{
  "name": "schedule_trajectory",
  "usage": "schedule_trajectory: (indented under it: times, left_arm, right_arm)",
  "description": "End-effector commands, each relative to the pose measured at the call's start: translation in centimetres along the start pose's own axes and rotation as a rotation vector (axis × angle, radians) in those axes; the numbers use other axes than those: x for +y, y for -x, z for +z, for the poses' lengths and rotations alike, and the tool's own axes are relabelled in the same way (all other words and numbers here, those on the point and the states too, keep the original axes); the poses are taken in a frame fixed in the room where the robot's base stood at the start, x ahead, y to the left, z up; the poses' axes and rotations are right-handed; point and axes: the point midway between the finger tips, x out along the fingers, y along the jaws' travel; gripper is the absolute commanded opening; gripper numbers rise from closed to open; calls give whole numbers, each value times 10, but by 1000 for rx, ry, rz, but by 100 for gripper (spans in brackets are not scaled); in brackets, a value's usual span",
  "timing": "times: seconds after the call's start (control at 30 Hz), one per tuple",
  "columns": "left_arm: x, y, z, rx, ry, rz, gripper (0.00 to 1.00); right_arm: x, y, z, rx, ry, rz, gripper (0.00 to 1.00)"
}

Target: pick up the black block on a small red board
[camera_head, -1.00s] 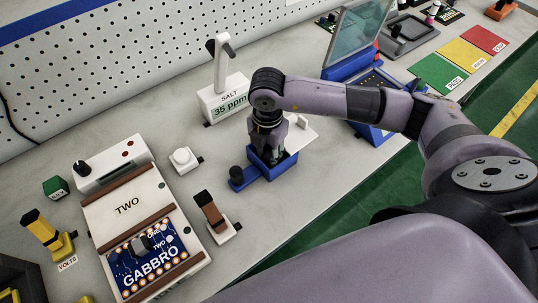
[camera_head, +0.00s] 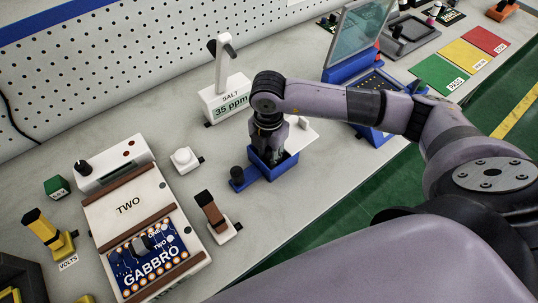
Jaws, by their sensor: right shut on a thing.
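My right gripper (camera_head: 272,157) points down into a small open blue box (camera_head: 280,170) at the middle of the bench. Its fingers are partly hidden by the box walls and my wrist. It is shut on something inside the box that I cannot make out. I cannot pick out a black block on a small red board in this view. My left gripper is not in view.
A black knob (camera_head: 237,173) sits on the blue box's left arm. A blue-framed device (camera_head: 365,85) stands to the right.

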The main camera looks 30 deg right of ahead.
Motion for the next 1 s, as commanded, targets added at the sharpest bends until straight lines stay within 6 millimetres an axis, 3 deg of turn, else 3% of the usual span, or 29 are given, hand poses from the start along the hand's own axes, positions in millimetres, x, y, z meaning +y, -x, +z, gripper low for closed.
schedule_trajectory:
  times: [0.27,0.8,1.0]
  left_arm:
    - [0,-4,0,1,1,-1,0]
    - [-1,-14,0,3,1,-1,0]
    - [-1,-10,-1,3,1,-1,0]
  right_arm:
    - [1,30,1,-3,-1,5,4]
    - [1,166,0,-3,1,6,4]
    - [0,192,0,-2,1,2,4]
